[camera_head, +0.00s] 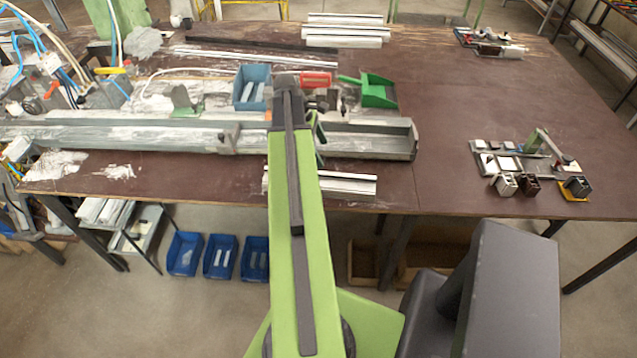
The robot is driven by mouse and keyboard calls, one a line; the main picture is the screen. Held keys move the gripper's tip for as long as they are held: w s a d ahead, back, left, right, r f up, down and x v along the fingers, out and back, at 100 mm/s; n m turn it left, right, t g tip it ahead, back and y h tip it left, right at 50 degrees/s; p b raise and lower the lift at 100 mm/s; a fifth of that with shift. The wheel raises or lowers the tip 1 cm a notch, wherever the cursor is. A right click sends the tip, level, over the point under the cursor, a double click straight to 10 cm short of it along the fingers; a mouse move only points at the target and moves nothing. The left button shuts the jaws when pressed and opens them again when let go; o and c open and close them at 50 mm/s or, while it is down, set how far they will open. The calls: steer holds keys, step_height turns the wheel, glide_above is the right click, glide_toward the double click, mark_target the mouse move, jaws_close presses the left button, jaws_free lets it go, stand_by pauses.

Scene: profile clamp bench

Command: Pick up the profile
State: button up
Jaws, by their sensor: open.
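A light, ribbed profile (347,184) lies along the front edge of the brown table. My green arm crosses in front of it, so part of its left half is hidden. More pale profiles (345,38) lie side by side at the back of the table. My arm reaches up the middle of the view, and its dark upper end is over the bench near the blue bin. My gripper's jaws cannot be made out; they are hidden behind the arm. I see no profile being held.
A long grey clamp rail (365,143) runs behind the front profile. A blue bin (252,87) and a green dustpan (378,91) stand behind it. A small fixture (525,165) sits at the right. The table between them is mostly clear.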

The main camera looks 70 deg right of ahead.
steer(key=b, duration=1.1)
glide_toward(338, 183)
steer(key=x, duration=0.4)
steer(key=shift+w+f, duration=0.1)
steer(key=shift+f, duration=0.3)
steer(key=shift+s+d+f, duration=0.1)
steer(key=shift+s+f, duration=0.1)
steer(key=shift+s, duration=0.05)
steer(key=b+x, duration=0.5)
steer(key=shift+s+f, duration=0.1)
steer(key=shift+s, duration=0.05)
jaws_close()
steer(key=shift+r, duration=0.35)
